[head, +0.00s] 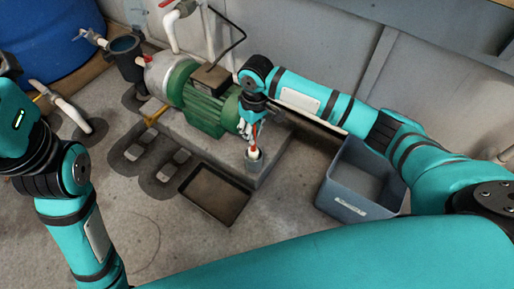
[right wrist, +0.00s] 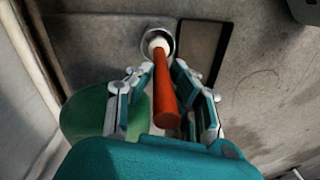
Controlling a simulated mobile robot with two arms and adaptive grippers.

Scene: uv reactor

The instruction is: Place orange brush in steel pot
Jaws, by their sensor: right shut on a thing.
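The orange brush (right wrist: 166,95) has an orange handle and a pale head. My right gripper (head: 249,128) is shut on the brush, its fingers on both sides of the handle in the right wrist view (right wrist: 162,82). The brush points down, with its pale head at the mouth of the small steel pot (head: 253,164). The pot's round rim also shows in the right wrist view (right wrist: 171,36), around the brush head. I cannot tell how deep the head sits. The pot stands on the corner of the concrete plinth. My left arm is at the left, its gripper out of frame.
A green pump motor (head: 205,112) stands on the plinth (head: 268,174) just left of my right gripper. A dark shallow tray (head: 214,194) lies on the floor in front. A grey-blue bin (head: 352,190) stands at right. A blue barrel (head: 45,35) is at the back left.

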